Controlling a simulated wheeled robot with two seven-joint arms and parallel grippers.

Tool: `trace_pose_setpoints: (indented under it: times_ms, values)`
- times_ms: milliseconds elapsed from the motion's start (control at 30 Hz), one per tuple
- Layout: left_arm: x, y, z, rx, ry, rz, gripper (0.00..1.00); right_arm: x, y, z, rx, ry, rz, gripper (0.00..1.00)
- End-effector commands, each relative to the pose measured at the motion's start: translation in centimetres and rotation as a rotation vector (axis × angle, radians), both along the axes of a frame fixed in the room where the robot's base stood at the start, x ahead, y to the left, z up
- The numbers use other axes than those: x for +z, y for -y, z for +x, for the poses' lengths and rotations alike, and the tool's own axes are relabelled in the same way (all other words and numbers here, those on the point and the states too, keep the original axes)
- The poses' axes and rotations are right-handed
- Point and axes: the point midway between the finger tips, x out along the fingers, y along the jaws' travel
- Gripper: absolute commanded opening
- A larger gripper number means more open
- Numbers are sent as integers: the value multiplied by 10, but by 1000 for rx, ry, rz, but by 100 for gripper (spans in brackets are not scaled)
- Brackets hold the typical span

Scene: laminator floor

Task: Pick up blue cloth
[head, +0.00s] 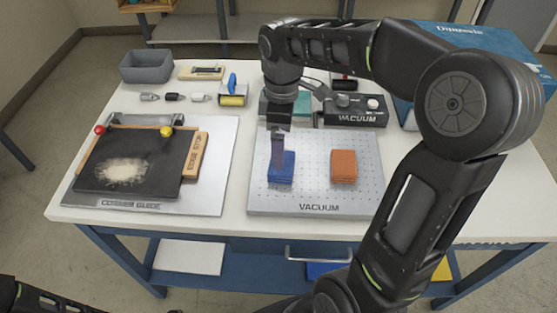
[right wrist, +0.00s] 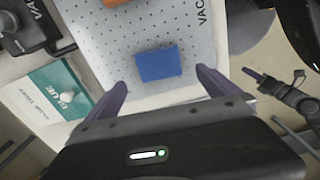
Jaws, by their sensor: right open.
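The blue cloth (head: 281,168) is a small folded block lying on the left part of the perforated vacuum plate (head: 312,203). My right gripper (head: 278,152) points down over the cloth, and one finger overlaps it in the head view. In the right wrist view the blue cloth (right wrist: 158,63) lies ahead of the two spread purple fingers (right wrist: 162,84), with nothing between them. The gripper is open and does not hold the cloth.
An orange cloth (head: 343,166) lies right of the blue one on the plate. A corner guide board (head: 150,207) with a black sheet is to the left. A vacuum box (head: 352,116), grey bin (head: 146,66) and small tools stand behind. The table's front right is clear.

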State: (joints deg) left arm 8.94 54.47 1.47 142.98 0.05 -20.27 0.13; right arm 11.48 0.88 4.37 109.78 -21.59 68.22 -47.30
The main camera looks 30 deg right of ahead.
Motion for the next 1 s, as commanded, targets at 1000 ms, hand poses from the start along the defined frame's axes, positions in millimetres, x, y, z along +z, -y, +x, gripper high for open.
trace_pose_setpoints:
  times_ms: [1000]
  values:
    - [11, -1, -1, 2, -4, 4, 0, -70, 3, 0, 1, -4, 1, 100]
